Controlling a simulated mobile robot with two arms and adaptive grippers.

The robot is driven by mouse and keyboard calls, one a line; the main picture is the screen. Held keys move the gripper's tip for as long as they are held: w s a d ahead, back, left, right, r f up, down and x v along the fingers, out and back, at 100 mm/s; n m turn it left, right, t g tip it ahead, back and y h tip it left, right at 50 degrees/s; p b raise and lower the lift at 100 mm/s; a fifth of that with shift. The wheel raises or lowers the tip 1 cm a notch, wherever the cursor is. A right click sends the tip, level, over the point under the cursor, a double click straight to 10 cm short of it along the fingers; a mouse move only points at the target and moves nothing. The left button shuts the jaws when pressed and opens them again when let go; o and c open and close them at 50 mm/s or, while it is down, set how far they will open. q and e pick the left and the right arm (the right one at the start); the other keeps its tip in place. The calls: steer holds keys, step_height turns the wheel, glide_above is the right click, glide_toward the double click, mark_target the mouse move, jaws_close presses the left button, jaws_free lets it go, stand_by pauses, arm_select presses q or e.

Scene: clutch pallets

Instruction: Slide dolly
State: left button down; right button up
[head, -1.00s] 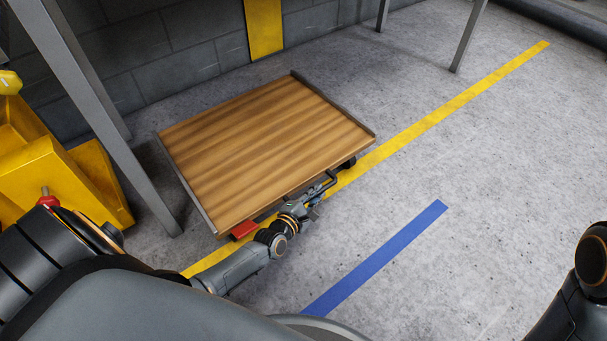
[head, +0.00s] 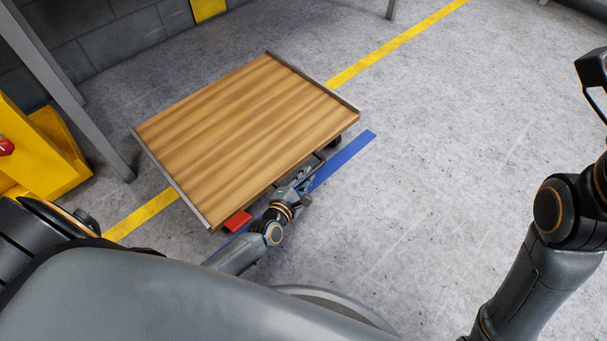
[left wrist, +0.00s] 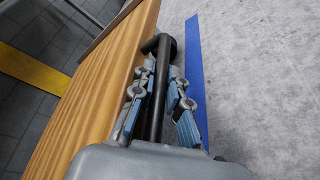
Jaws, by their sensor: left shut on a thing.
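The dolly (head: 245,130) has a flat wooden deck with grey metal edge strips, a red part (head: 237,221) under its near edge and a black wheel at its right corner. It sits across the yellow floor line, its near edge by the blue line. My left gripper (head: 305,178) is at the dolly's near side. In the left wrist view its fingers (left wrist: 160,100) lie on both sides of the dolly's black handle bar (left wrist: 157,75), shut on it, beside the wooden deck (left wrist: 110,80). My right arm shows at the right edge; part of its gripper (head: 594,80) is at the picture's border.
The yellow line (head: 395,45) and blue line (head: 345,155) run diagonally over the grey floor. A grey post (head: 75,100) and a yellow machine (head: 45,150) stand at the left. A block wall is behind. The floor to the right is clear.

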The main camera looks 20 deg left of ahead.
arm_select(q)
steer(key=shift+s+d, duration=0.1)
steer(key=shift+d, duration=0.1)
steer(key=c, duration=1.3)
jaws_free()
steer(key=shift+c, duration=0.2)
step_height(320, 180, up, 8)
steer(key=shift+r, duration=1)
